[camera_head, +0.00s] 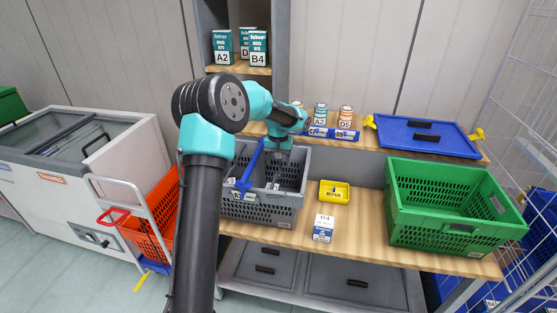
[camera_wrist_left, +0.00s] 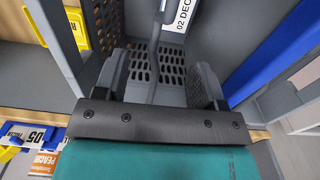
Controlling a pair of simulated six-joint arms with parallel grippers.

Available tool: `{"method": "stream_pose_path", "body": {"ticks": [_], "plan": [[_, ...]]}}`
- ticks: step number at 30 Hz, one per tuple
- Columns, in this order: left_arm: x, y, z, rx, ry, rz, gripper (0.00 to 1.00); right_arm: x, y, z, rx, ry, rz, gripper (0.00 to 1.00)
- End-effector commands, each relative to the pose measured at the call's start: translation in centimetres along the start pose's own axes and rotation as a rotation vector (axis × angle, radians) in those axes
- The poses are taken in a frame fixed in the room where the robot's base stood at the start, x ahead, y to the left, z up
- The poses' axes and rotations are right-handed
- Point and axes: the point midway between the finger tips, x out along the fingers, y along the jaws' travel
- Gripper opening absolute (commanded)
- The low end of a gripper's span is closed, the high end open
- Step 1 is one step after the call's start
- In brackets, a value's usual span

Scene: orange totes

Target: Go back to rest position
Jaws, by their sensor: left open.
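My left arm (camera_head: 205,200) reaches up and over the wooden table. Its gripper (camera_head: 276,168) points down into the grey perforated crate (camera_head: 262,213) on the left part of the table. In the left wrist view the two dark fingers of the gripper (camera_wrist_left: 160,85) stand apart, above the crate's perforated inside. A thin grey bent rod (camera_wrist_left: 154,62) shows between the fingers; I cannot tell whether it touches them. My right gripper is in neither view.
A green crate (camera_head: 456,229), a small yellow bin (camera_head: 334,191) and a white-and-blue box (camera_head: 323,228) stand right of the grey crate. A blue lid (camera_head: 425,137) and several cans occupy the rear shelf. An orange basket (camera_head: 150,222) is at left.

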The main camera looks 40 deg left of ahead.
Motion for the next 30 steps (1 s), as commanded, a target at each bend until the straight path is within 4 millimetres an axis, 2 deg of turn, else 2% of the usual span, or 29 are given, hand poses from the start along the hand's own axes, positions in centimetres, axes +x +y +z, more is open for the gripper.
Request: {"method": "stream_pose_path", "body": {"ticks": [10, 30], "plan": [[-0.4, 0.0, 0.0, 0.0, 0.002, 0.0, 0.64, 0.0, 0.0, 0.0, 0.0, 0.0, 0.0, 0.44], [-4.6, 0.0, 0.0, 0.0, 0.001, 0.0, 0.64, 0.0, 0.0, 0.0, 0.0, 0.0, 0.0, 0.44]]}}
